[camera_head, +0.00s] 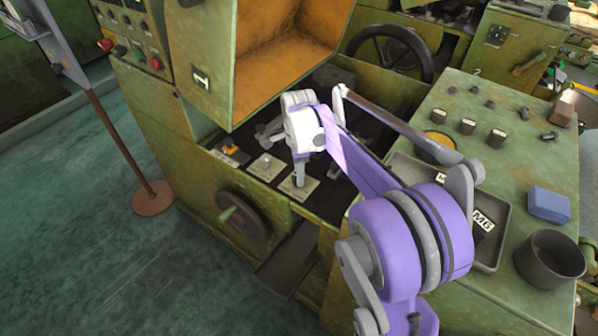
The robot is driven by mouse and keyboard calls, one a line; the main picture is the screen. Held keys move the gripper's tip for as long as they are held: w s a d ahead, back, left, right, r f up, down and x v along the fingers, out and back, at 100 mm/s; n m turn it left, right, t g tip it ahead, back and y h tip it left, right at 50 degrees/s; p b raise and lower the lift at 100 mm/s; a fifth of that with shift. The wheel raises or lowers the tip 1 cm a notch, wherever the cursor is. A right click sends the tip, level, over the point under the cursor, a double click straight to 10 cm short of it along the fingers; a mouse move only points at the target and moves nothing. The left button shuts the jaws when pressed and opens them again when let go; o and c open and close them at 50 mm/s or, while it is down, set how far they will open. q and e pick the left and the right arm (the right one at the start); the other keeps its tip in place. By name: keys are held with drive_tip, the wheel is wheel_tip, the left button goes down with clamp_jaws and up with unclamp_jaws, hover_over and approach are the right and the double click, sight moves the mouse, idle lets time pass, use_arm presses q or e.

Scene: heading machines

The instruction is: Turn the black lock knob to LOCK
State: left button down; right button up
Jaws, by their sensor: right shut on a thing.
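My right gripper (299,180) points down at a pale square plate (298,188) on the dark control deck of the green machine. Its fingers are shut on the black lock knob at this plate. The fingers hide nearly all of the knob, so I cannot read which way it points or any LOCK marking. My left gripper is out of view.
A second pale plate (266,167) with a small fitting sits just left, beside an orange-topped part (231,148). A handwheel (243,216) is on the machine's front. At right, a green bench (520,150) holds a blue box (548,204) and dark cup (549,258).

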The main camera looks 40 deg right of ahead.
clamp_jaws()
